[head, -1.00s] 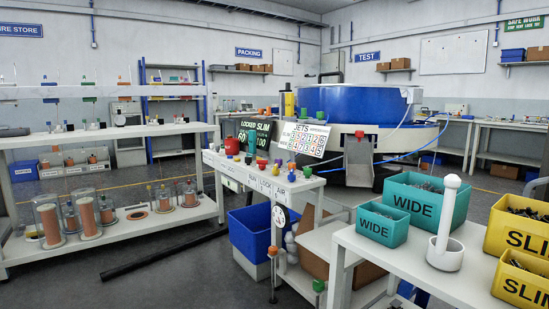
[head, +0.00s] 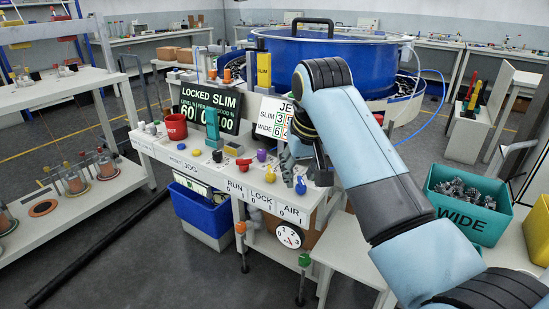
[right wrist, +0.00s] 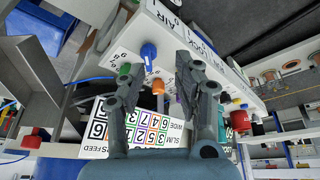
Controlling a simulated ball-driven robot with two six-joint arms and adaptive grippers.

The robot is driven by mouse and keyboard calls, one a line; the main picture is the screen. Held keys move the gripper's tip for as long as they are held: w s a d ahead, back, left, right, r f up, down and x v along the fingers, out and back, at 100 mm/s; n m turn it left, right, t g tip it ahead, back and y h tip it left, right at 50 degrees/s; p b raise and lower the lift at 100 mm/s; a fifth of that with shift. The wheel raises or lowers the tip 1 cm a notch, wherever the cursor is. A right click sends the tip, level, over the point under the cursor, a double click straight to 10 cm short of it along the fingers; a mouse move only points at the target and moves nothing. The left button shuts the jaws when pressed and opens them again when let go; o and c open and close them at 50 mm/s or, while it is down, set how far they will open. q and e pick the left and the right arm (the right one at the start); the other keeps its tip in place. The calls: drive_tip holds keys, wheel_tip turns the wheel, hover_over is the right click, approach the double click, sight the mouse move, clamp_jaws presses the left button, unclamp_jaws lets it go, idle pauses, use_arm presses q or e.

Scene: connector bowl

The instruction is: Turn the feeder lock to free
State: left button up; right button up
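The console (head: 215,178) carries switches labelled RUN, LOCK and AIR, each marked 0 and 1. Above the LOCK label is a yellow knob (head: 270,175), with a red knob (head: 243,162) to its left and a blue knob (head: 300,186) to its right. A display (head: 210,107) reads LOCKED SLIM. My right gripper (head: 305,170) is open and empty over the console's right end, near the blue knob. In the right wrist view its fingers (right wrist: 155,72) stand apart around the blue knob's line of sight; I cannot make out the yellow knob there. My left gripper is out of view.
The feeder bowl (head: 330,50) stands behind the console. A red cup (head: 176,128) and several small knobs sit on the console top. A blue bin (head: 203,212) is below. A teal WIDE bin (head: 470,212) is at right, beyond my arm.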

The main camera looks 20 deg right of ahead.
approach(271, 169)
drive_tip(key=b+x, duration=0.1)
drive_tip(key=x, duration=0.7)
drive_tip(key=shift+w+f+b, duration=0.1)
drive_tip(key=shift+f+b, duration=0.2)
drive_tip(key=shift+b, duration=0.1)
clamp_jaws()
